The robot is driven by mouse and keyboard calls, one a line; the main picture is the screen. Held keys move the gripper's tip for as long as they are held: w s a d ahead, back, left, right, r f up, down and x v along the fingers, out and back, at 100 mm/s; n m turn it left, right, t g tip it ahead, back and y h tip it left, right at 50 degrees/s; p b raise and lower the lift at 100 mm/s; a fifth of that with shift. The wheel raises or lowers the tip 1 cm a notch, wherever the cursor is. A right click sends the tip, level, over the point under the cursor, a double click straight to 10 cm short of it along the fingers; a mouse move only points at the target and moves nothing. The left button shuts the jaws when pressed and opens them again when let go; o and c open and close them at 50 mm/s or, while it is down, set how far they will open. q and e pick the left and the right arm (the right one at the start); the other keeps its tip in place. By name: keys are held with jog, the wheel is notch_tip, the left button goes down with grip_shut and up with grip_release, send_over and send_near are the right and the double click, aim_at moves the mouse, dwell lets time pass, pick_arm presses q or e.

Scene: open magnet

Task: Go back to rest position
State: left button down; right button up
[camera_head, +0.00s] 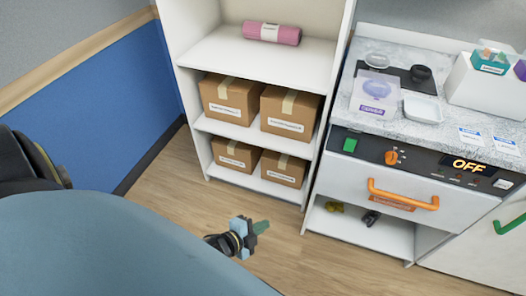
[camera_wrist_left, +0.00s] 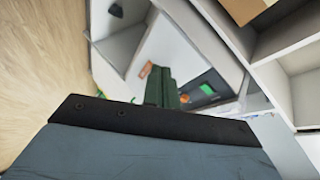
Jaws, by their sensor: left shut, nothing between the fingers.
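My left gripper (camera_head: 262,226) shows low in the middle of the head view, above the wood floor. Its green fingers are shut with nothing between them, and it is apart from the shelf and the counter. In the left wrist view the green fingers (camera_wrist_left: 161,88) point toward the white cabinet front. My right gripper is not in view. The blue-grey shape across the lower left of the head view is part of my own body.
A white shelf (camera_head: 262,58) holds several cardboard boxes (camera_head: 290,110) and a pink roll (camera_head: 271,33). To its right is a counter with a drawer with an orange handle (camera_head: 403,195) and an "OFF" display (camera_head: 468,165). A blue wall (camera_head: 90,110) stands left. Floor (camera_head: 170,175) before the shelf is clear.

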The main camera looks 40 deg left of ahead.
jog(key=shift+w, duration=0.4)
pick_arm(q)
jog(key=s+a+f+n+g+y, duration=0.2)
jog(key=s+f+n+g, duration=0.4)
jog(key=s+f, duration=0.85)
jog(key=s+f+n+g, duration=0.3)
jog(key=s, duration=0.5)
jog(key=s+f+n+g+y, duration=0.1)
jog(key=s+f+n+g, duration=0.1)
jog(key=s, duration=0.6)
jog(key=shift+s+a+f+n+g, duration=0.25)
jog(key=shift+f+n+g, duration=0.2)
jog(key=shift+f, duration=0.5)
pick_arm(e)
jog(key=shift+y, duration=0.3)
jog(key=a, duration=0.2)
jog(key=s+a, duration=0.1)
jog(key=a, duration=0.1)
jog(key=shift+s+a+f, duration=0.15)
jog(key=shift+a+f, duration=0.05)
